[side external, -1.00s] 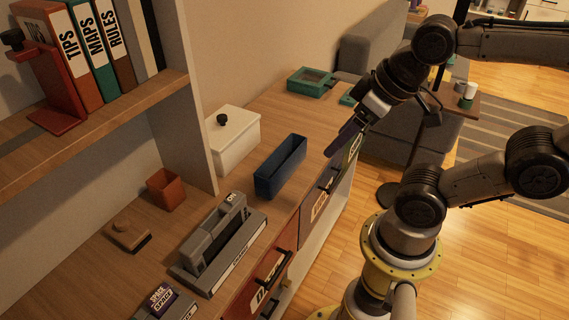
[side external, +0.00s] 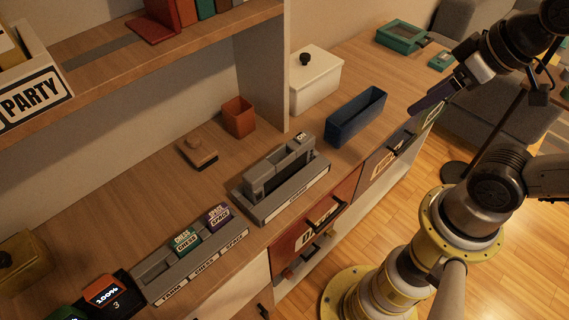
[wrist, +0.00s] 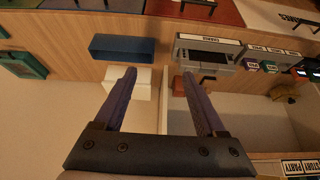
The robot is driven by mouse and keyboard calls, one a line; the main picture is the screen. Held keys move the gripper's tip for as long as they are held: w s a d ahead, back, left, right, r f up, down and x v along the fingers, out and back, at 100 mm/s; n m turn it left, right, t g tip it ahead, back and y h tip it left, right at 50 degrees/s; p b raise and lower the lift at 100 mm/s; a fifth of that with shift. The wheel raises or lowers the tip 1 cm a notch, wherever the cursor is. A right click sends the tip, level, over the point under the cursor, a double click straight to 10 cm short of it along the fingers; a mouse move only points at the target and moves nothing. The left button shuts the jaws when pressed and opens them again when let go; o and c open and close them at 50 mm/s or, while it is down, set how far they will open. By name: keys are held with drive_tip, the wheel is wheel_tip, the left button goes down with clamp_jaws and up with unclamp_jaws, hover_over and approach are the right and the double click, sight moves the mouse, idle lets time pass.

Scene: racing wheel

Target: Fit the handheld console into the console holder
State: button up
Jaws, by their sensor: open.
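A grey dock (side external: 280,190) stands on the wooden counter, with a light label along its front. A grey upright piece with a raised bar (side external: 282,165) stands in it. In the wrist view the dock (wrist: 205,61) shows a dark panel between grey ends, which may be the handheld console; I cannot tell for certain. A blue open-topped box (side external: 356,117) stands right of the dock and may be the console holder. My gripper (side external: 437,96) is open and empty, above the counter's right part. Its two purple fingers also show in the wrist view (wrist: 159,74).
A white lidded box (side external: 316,82) and orange cup (side external: 239,117) stand behind. A wooden block (side external: 198,152) lies left of the cup. A cartridge rack (side external: 190,262) sits at front left. A shelf (side external: 130,75) overhangs the back left. A green tray (side external: 403,35) is far back.

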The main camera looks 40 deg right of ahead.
drive_tip(key=shift+o, duration=0.6)
